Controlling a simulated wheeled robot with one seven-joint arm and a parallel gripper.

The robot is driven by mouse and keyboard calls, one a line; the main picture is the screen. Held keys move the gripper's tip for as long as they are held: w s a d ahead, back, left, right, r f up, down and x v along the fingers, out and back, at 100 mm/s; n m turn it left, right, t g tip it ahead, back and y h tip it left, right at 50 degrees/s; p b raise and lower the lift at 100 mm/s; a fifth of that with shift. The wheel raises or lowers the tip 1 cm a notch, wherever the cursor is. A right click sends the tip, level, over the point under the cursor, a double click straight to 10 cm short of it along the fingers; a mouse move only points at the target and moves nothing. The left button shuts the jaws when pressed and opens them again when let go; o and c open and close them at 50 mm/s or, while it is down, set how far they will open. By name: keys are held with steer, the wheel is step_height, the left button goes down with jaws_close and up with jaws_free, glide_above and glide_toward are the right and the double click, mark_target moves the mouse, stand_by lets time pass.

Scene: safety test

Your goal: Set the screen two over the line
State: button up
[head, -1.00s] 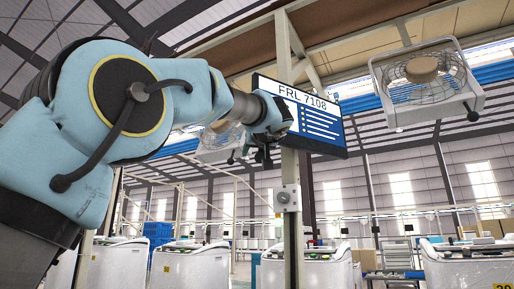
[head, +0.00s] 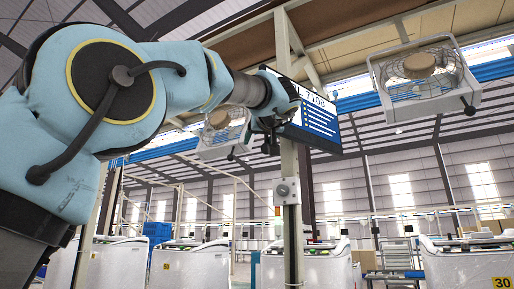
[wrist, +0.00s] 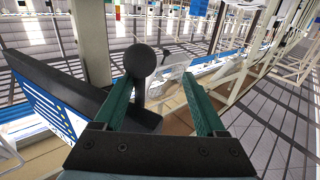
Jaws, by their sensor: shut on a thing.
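A black-framed screen (head: 318,118) with a blue face, yellow dots and lettering ending in "7108" hangs high beside the post in the head view. Its face tilts down, and my gripper and the post hide its left part. In the wrist view the screen (wrist: 52,98) lies along the left, its dark back toward my fingers. My gripper (head: 269,145) is at the screen's left end. In the wrist view my gripper (wrist: 156,79) has green fingers, with a black ball knob (wrist: 138,60) at the left finger. It is shut on the screen, apparently by this knob; the exact contact is unclear.
An upright post (head: 290,215) with a bracket stands close to my gripper. A caged fan (head: 424,78) hangs to the right, and another (head: 222,135) hangs left of the post. White machines (head: 195,265) stand in a row below. Blue rails (head: 360,103) run overhead.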

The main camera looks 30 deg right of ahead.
steer(key=b+v, duration=0.4)
steer(key=v, duration=0.4)
steer(key=shift+s+d, duration=0.3)
steer(key=shift+s, duration=0.1)
stand_by(0.6)
